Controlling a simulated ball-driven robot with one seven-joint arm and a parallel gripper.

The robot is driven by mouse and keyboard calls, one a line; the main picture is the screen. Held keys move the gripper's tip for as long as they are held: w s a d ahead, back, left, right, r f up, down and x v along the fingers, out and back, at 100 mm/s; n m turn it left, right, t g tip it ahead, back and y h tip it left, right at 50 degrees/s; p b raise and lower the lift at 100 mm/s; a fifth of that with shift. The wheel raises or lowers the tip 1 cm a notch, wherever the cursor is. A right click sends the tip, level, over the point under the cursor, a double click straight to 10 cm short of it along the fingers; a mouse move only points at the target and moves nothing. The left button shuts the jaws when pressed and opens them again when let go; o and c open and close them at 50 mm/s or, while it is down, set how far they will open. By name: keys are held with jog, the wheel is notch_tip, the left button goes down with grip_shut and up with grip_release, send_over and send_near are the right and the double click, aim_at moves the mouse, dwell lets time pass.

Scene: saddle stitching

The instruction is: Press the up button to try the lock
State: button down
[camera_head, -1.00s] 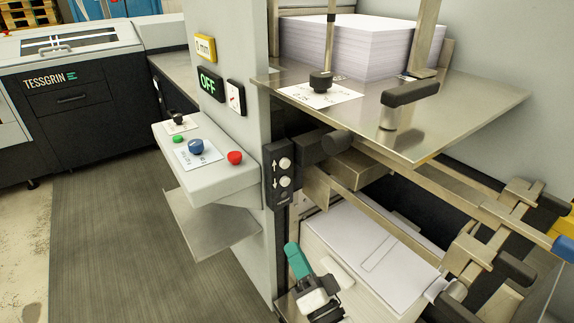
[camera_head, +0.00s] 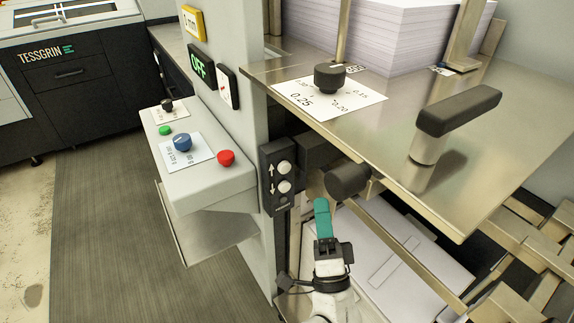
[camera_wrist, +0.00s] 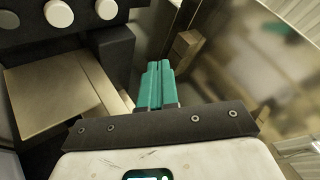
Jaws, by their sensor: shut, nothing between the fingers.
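A black button box (camera_head: 268,193) is fixed to the grey machine column in the head view. It carries two white round buttons with arrow marks: the upper button (camera_head: 284,167) and the lower button (camera_head: 284,187). My gripper (camera_head: 321,206) has teal fingers, shut and empty. In the head view they point upward, to the right of and a little below the box, apart from it. In the wrist view my gripper (camera_wrist: 159,72) is at the middle, and pale round discs (camera_wrist: 58,13) on a dark panel lie at the upper left. Which is the up button is unclear there.
A steel table (camera_head: 400,140) with a black knob (camera_head: 330,78) and a black lever handle (camera_head: 458,110) overhangs to the right. A dark cylinder (camera_head: 347,180) lies just above my fingers. A control shelf (camera_head: 200,187) juts out at left. The floor (camera_head: 110,230) is clear.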

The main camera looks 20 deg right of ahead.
aim_at(285, 168)
jog(key=shift+w, duration=0.1)
jog(key=w+a+b, duration=0.1)
jog(key=w, duration=0.7)
jog(key=shift+w+a, duration=0.25)
jog(key=shift+a, duration=0.15)
dwell(1.8)
jog(key=shift+w, duration=0.4)
jog(key=shift+w+a+b, duration=0.15)
jog(key=shift+w+b, duration=0.35)
dwell(0.7)
jog(key=shift+s, duration=0.95)
jog(key=shift+s+d, duration=0.1)
jog(key=shift+d, duration=0.1)
